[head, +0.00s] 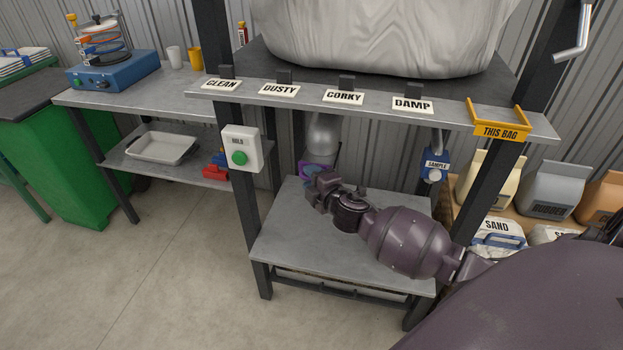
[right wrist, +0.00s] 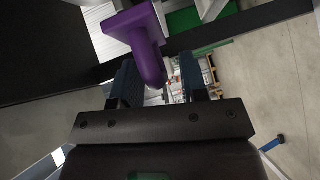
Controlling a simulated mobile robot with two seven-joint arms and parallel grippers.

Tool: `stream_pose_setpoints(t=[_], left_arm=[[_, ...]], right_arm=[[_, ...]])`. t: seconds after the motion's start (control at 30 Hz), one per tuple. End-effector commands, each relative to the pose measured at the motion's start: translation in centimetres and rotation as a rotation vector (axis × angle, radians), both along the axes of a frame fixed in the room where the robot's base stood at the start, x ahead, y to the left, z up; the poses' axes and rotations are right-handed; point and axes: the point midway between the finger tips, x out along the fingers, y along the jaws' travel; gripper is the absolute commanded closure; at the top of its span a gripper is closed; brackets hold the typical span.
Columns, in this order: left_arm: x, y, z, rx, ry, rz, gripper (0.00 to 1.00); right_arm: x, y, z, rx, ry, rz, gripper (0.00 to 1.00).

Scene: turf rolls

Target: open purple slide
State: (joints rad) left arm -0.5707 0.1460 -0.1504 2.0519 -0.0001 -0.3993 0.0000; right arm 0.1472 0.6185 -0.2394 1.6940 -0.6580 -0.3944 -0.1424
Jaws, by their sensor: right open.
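The purple slide (head: 304,168) sits at the lower end of the grey metal spout (head: 323,132) under the stand's upper shelf. Most of it is hidden behind my right gripper (head: 312,182) in the head view. In the right wrist view the slide's purple handle (right wrist: 146,50) reaches down toward the space between the two dark blue fingers of my right gripper (right wrist: 160,78). The fingers are apart, one on each side of the handle's end, with a visible gap at the right. I cannot tell whether they touch it. My left gripper is not in view.
A front rail carries CLEAN, DUSTY, CORKY and DAMP labels (head: 412,104). A HOLD box (head: 241,147) with a green button is on the left post. A blue SAMPLE device (head: 434,167) hangs at right. The lower shelf (head: 290,240) is bare around my arm.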

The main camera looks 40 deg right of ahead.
Motion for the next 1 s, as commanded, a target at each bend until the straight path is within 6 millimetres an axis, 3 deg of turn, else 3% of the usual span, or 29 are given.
stream_pose_setpoints(t=[0.17, 0.4, 0.43, 0.73, 1.0], left_arm=[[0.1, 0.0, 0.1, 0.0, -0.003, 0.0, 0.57], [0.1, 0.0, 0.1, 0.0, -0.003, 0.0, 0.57], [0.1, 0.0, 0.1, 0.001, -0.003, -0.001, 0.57], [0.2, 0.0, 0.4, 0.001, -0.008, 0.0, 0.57], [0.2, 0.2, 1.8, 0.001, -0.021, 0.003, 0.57]], right_arm=[[0.0, 0.0, 0.0, 0.0, 0.0, 0.0, 0.61], [0.0, 0.0, 0.0, 0.0, 0.0, 0.0, 0.98], [0.0, 0.0, 0.0, 0.0, 0.0, 0.0, 1.0], [-0.3, 0.4, 0.1, 0.003, 0.0, 0.0, 1.0], [-2.8, 3.3, 0.3, 0.007, -0.002, 0.0, 1.0]])
